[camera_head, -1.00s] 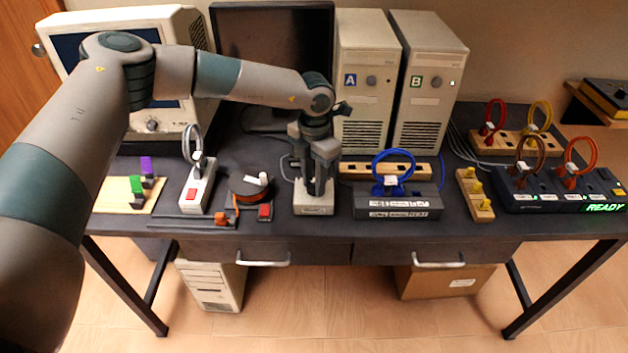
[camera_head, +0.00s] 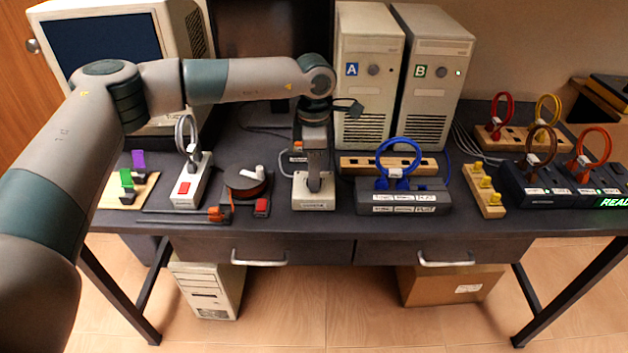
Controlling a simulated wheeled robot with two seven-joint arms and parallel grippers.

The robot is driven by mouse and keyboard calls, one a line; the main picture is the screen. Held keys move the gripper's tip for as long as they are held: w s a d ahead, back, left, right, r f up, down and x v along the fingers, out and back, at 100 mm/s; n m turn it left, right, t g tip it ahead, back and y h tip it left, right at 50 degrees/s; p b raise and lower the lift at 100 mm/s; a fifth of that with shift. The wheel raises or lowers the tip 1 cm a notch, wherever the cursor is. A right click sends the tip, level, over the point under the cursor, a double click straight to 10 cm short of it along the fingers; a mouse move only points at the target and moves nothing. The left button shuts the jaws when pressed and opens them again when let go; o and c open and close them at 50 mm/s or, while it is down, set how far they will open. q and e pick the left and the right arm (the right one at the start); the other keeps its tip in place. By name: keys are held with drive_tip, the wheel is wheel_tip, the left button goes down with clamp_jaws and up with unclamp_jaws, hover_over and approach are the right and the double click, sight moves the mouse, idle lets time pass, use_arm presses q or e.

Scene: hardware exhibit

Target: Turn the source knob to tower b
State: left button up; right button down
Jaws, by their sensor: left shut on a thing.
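A small pale switch box (camera_head: 314,201) stands on the desk near its front edge, left of centre. My left gripper (camera_head: 314,184) points straight down over the box and is shut on its knob, which the fingers mostly hide. The fingers are seen nearly edge-on, so I cannot read which way the knob points. Behind stand two beige towers: tower A (camera_head: 366,100) with a blue label, and tower B (camera_head: 428,105) with a green label and a small lit lamp. My right gripper is not in view.
A dark monitor (camera_head: 240,50) is partly behind my arm. Left of the box are a cable reel (camera_head: 246,184) and a power strip (camera_head: 188,190) with a red switch. Right of it is a grey unit (camera_head: 403,201) with a blue cable loop. Bare desk shows between them.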

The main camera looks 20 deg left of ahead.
use_arm(q)
drive_tip(key=shift+f+m+b, duration=0.2)
drive_tip(key=shift+m+b, duration=0.1)
drive_tip(key=shift+m, duration=0.2)
drive_tip(key=m+b, duration=0.4)
drive_tip(key=m, duration=0.3)
drive_tip(key=shift+r, duration=0.15)
drive_tip(key=shift+r+m, duration=0.1)
drive_tip(key=shift+m, duration=0.7)
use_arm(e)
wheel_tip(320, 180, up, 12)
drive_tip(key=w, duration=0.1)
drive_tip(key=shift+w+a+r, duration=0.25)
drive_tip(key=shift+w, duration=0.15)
use_arm(q)
drive_tip(key=o, duration=1.1)
drive_tip(key=shift+c, duration=0.2)
wheel_tip(320, 180, up, 17)
drive_tip(key=b, duration=0.1)
drive_tip(key=shift+r, duration=0.2)
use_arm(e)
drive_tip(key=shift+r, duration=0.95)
